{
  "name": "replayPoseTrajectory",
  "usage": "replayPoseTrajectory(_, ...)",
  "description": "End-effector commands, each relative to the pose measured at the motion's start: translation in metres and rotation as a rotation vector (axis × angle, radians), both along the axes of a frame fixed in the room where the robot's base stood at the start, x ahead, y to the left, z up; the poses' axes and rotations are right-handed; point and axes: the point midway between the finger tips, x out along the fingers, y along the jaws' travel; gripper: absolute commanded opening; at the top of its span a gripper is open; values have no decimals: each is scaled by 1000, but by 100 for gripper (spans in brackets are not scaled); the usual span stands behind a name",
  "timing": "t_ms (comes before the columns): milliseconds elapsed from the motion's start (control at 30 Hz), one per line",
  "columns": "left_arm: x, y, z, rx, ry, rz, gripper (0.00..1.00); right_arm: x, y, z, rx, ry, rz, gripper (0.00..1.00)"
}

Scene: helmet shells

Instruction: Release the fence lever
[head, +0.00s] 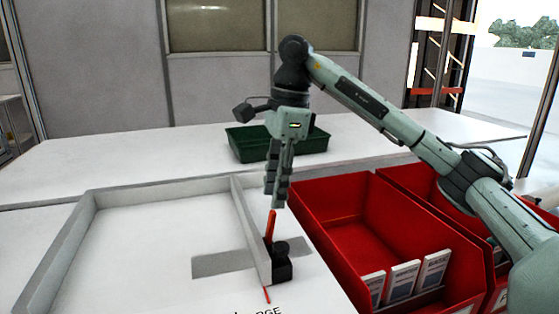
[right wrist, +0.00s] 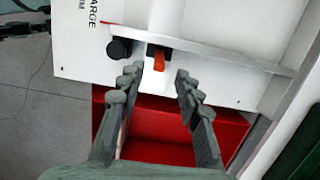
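The fence lever is a small orange-red handle (head: 270,226) standing up at the near end of the grey fence (head: 249,228). It also shows in the right wrist view (right wrist: 158,59), beside a black knob (right wrist: 120,48). The knob sits on a black block (head: 282,268) at the fence's end in the head view. My right gripper (head: 276,204) points down just above the lever. In the right wrist view its two fingers (right wrist: 156,74) are spread apart, with the lever showing between and beyond the tips. No contact with the lever can be made out. My left gripper cannot be made out.
A red bin (head: 335,200) with white cards stands just right of the fence, and another red bin (head: 420,180) is beyond it. A dark green tray (head: 250,143) lies behind the gripper. The white board left of the fence is clear, with a raised rim (head: 65,250).

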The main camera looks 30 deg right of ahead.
Motion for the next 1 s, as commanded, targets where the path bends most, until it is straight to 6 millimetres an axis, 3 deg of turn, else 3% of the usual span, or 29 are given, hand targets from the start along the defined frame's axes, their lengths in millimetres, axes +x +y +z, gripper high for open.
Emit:
replayPoseTrajectory(33, 0, 0, 0, 0, 0, 0, 40, 0, -3, 15, -1, -8, -3, 34)
replayPoseTrajectory(200, 0, -1, 0, -1, -1, 0, 40, -1, -7, 43, -1, -5, -4, 34)
replayPoseTrajectory(400, 0, -1, 0, -1, -1, 0, 40, -2, -10, 62, -1, -2, -1, 34)
replayPoseTrajectory(1000, 0, -1, 0, -1, -1, 1, 40, -3, -11, 69, -1, 1, 0, 34)
